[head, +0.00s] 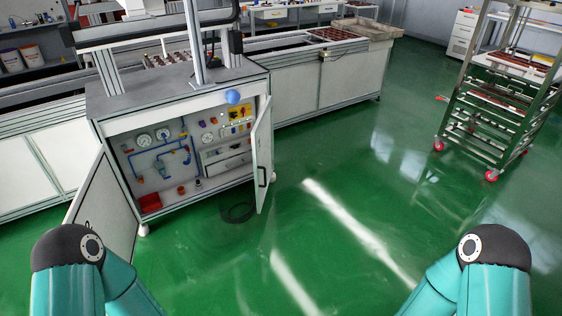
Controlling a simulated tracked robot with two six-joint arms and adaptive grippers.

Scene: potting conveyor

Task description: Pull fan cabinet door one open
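A grey-topped cabinet with a white frame (167,103) stands left of centre in the head view. Its front is open and shows gauges, blue pipes, a red bin and a control panel inside. Its right door (264,152) stands swung out and has a dark handle. Its left door (105,205) also stands swung out, to the lower left. I cannot tell which of them is door one. My two teal arms show only at the bottom left and bottom right corners. Both grippers are out of view, and neither arm visibly touches a door.
A long conveyor bench (318,80) runs behind and right of the cabinet. A metal rack trolley (500,95) on red castors stands at the right. The green floor (345,220) in the middle is clear.

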